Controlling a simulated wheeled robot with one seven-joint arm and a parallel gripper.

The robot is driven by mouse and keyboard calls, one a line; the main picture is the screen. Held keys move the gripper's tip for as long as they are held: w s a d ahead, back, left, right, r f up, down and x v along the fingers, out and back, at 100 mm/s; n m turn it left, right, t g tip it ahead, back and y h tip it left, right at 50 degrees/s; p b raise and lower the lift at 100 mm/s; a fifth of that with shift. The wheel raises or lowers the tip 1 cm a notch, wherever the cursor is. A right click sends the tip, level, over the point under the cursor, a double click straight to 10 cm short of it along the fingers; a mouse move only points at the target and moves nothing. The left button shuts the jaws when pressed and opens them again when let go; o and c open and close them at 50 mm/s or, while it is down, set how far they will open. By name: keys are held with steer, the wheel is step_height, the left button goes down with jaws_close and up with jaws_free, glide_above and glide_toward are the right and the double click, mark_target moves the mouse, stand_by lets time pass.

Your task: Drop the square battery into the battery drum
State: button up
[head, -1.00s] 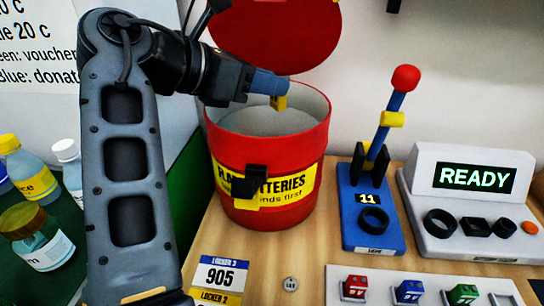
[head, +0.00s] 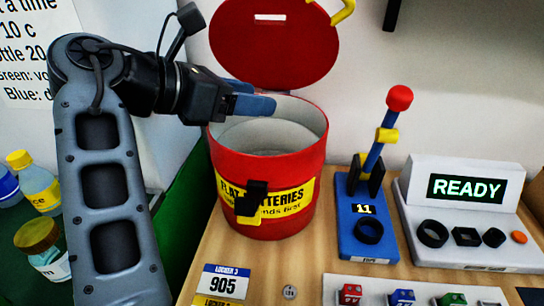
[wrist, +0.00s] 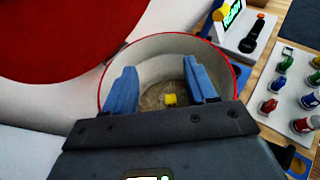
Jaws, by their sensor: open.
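The red battery drum (head: 262,225) stands on the wooden table with its lid (head: 275,60) raised behind it. Its rim also shows in the wrist view (wrist: 103,78). My gripper (head: 260,97), with blue fingers, is over the drum's mouth, and the fingers are apart and empty. In the wrist view my gripper (wrist: 160,72) points down into the drum. The small yellow square battery (wrist: 170,100) is inside the drum, below the fingers and apart from them. The drum's wall hides it in the head view.
A blue lever stand (head: 366,215) with a red knob is right of the drum, then a grey READY console (head: 465,225). Bottles (head: 38,190) stand at left. A tray of small coloured blocks (head: 420,292) is at the front. A 905 label (head: 226,284) lies before the drum.

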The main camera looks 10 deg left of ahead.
steer(key=p+v, duration=0.2)
steer(key=v, duration=0.2)
steer(key=shift+a+p, duration=0.1)
steer(key=shift+p, duration=0.3)
steer(key=shift+f, duration=0.1)
